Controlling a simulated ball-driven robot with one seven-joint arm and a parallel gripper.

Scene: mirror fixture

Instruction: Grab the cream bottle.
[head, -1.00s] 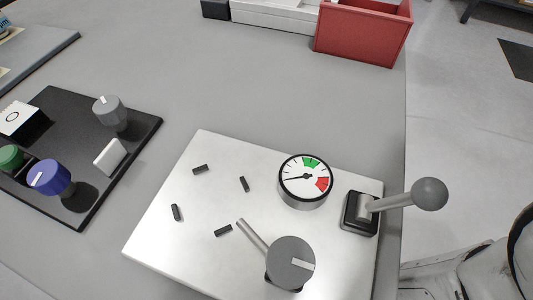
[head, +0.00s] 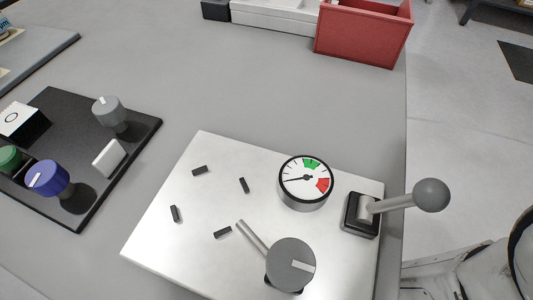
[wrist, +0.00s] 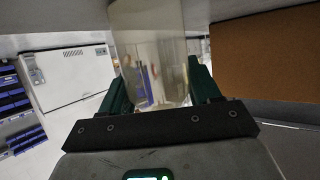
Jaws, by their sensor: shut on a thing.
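In the wrist view, a pale, cream-grey, glossy cylinder (wrist: 150,50), which I take to be the cream bottle, stands between the two dark green fingers of my gripper (wrist: 160,88). The fingers are shut on its sides. Its surface is see-through or mirror-like, and its upper end is cut off by the frame's top. In the head view, neither my gripper nor this bottle shows.
In the head view, a white panel (head: 180,230) with a gauge (head: 305,182) and levers lies on the grey table (head: 240,90). A black knob board (head: 75,110) is at left, a red bin (head: 362,35) at the back. A brown board (wrist: 265,55) is right in the wrist view.

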